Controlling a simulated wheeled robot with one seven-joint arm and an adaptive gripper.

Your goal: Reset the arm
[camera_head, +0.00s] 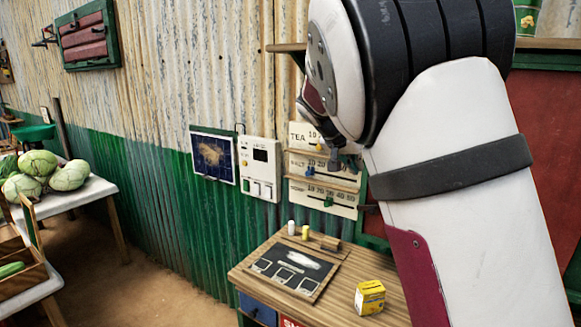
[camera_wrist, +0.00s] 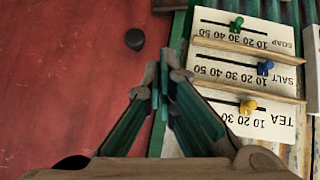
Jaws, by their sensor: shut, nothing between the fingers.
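My gripper (camera_wrist: 164,75) shows in the wrist view with its two fingertips together and nothing between them. In the head view the gripper (camera_head: 337,163) is small and partly hidden by my own arm, in front of the slider board. The slider board (camera_head: 297,190) hangs on the wall with rows for TEA, SALT and SOAP. In the wrist view this board (camera_wrist: 222,85) appears upside down to the right of my fingertips, with a yellow, a blue and a green slider knob. I cannot tell the distance from the fingertips to the board.
A wooden table (camera_head: 240,275) below holds a slate (camera_head: 297,268), small cylinders and a yellow box (camera_head: 369,297). A dark round knob (camera_wrist: 135,38) sits on the red panel. Cabbages (camera_head: 38,163) lie at left.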

